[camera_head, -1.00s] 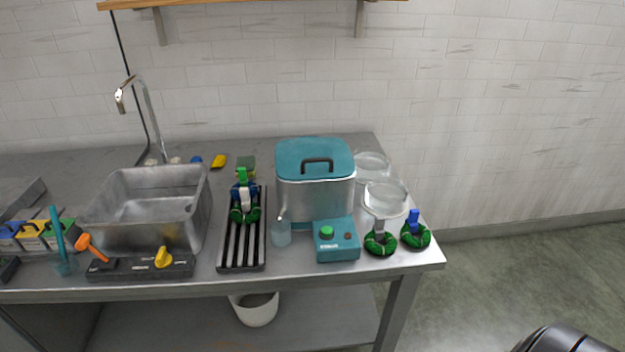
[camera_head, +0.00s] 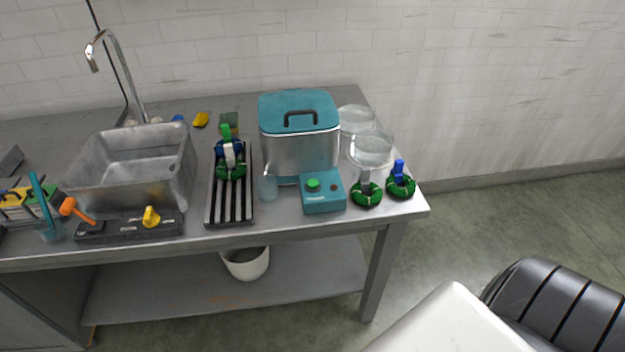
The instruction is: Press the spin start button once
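The teal control box (camera_head: 323,202) stands at the front of the metal table, before the spinner. A green round button (camera_head: 313,185) sits on its top, with a small reddish light or knob to its right. The spinner (camera_head: 299,150) is a metal tub with a teal lid (camera_head: 298,110) and a black handle; the lid is on. Neither gripper shows in the head view. A white part and a black ribbed part at the lower right look like my own body.
A metal basin (camera_head: 92,184) with a tap, a black rack (camera_head: 213,205) holding clipped skeins, and a control strip (camera_head: 130,229) stand left. Green skeins (camera_head: 367,195) and glass dishes (camera_head: 371,150) sit right of the box. A white bucket (camera_head: 246,263) stands below.

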